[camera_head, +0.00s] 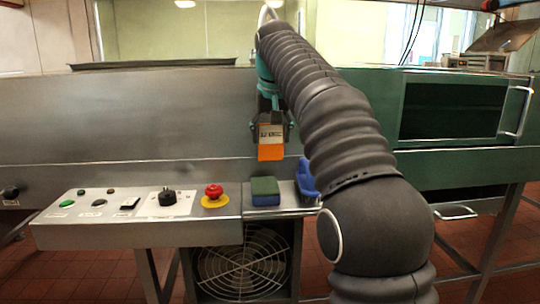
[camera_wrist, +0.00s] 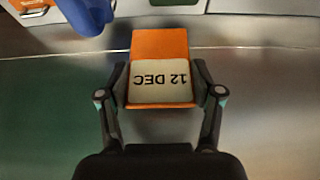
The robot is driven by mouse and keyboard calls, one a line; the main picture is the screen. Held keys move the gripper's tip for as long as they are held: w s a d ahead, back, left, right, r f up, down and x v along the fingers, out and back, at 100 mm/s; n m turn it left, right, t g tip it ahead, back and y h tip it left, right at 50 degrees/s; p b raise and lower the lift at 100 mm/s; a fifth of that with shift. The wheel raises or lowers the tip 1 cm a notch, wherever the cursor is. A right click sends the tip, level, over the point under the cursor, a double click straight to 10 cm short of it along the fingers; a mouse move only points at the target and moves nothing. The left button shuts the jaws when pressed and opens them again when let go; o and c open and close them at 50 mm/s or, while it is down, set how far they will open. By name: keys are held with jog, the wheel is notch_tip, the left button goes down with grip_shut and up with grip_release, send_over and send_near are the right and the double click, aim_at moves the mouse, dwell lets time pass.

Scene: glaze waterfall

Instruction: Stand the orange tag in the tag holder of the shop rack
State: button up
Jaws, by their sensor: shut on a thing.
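My gripper (camera_head: 270,126) is shut on the orange tag (camera_head: 270,153), held in the air in front of the grey metal panel. In the wrist view the tag (camera_wrist: 160,45) has an orange end and a white part reading "12 DEC" upside down. A finger of my gripper (camera_wrist: 161,84) presses each side of the white part. In the head view the orange end points down, above the ledge and apart from it. I cannot make out the shop rack or its tag holder for sure in either view; my arm hides part of the scene.
A green and blue sponge-like block (camera_head: 265,192) lies on the ledge below the tag. A blue object (camera_head: 306,180) stands to its right, partly behind my arm. A control panel (camera_head: 130,232) with a red emergency button (camera_head: 213,192) is at left. A fan grille (camera_head: 242,265) is below.

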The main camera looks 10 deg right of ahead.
aim_at(271, 154)
jog(key=shift+w, duration=0.5)
jog(key=shift+w+f+b, duration=0.15)
jog(key=shift+f+b, duration=1.45)
jog(key=shift+f, duration=1.95)
jog(key=shift+w, duration=0.15)
jog(key=o, duration=1.2)
jog(key=shift+f, duration=0.1)
jog(key=p+v, duration=0.3)
jog(key=v, duration=0.9)
jog(key=shift+p, duration=0.4)
